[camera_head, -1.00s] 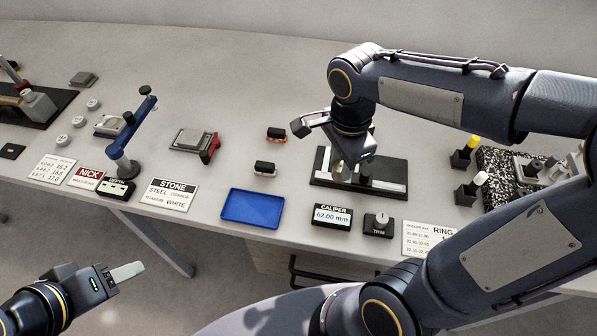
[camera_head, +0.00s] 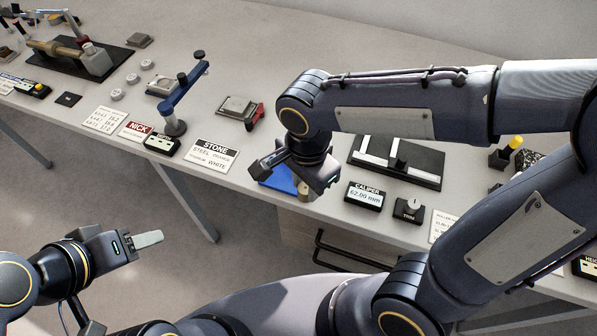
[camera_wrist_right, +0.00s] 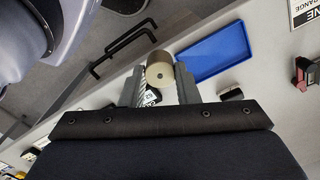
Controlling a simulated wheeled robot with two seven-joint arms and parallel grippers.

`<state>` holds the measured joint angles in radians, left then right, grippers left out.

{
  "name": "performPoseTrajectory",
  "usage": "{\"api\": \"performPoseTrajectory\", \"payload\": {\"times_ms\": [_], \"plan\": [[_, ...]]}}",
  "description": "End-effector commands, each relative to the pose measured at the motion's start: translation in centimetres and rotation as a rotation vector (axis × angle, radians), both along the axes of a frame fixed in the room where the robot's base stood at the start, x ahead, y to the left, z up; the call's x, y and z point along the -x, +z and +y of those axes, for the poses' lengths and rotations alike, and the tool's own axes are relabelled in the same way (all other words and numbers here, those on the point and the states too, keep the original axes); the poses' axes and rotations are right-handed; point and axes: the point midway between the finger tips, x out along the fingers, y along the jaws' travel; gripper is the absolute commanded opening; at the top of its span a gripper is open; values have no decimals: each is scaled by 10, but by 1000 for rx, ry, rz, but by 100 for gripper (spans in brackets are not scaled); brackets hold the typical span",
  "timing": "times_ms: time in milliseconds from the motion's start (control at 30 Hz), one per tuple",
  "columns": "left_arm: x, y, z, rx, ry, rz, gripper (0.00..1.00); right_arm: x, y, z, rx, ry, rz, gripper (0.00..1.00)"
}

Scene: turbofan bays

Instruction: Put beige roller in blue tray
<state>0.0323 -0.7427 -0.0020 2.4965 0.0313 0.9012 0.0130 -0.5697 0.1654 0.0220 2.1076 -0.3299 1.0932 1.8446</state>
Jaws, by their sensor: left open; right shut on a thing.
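The beige roller (camera_wrist_right: 158,72) is held between the fingertips of my right gripper (camera_wrist_right: 159,84) in the wrist view. In the head view only a small part of the roller (camera_head: 304,191) shows below my right gripper (camera_head: 303,180). The blue tray (camera_wrist_right: 214,53) is beside the roller in the wrist view, and looks empty where it shows. In the head view my right gripper hides much of the tray (camera_head: 275,178). My left gripper (camera_head: 150,239) is open and empty, in front of the table at the lower left.
The caliper display (camera_head: 364,196) and the trim knob (camera_head: 409,210) sit right of the tray. The black caliper stand (camera_head: 425,164) is behind them. The table's front edge is close to the tray.

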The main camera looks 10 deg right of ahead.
Motion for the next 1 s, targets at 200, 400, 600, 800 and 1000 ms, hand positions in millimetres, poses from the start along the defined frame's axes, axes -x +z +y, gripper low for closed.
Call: {"api": "performPoseTrajectory", "payload": {"times_ms": [200, 400, 600, 800, 1000], "plan": [[0, 12, 0, 0, 0, 0, 50, -51, -27, -13, 4, -3, 7, 0], [0, 16, 0, 0, 0, 0, 50, -78, -62, -19, 2, -1, 4, 0], [0, 18, 0, 0, 0, 0, 50, -90, -75, -21, 0, -2, 1, 0], [0, 19, 0, 0, 0, 0, 50, -93, -103, -22, 1, 0, 3, 0], [0, 19, 0, 0, 0, 0, 50, -93, -110, -21, -1, 0, -2, 0]]}}
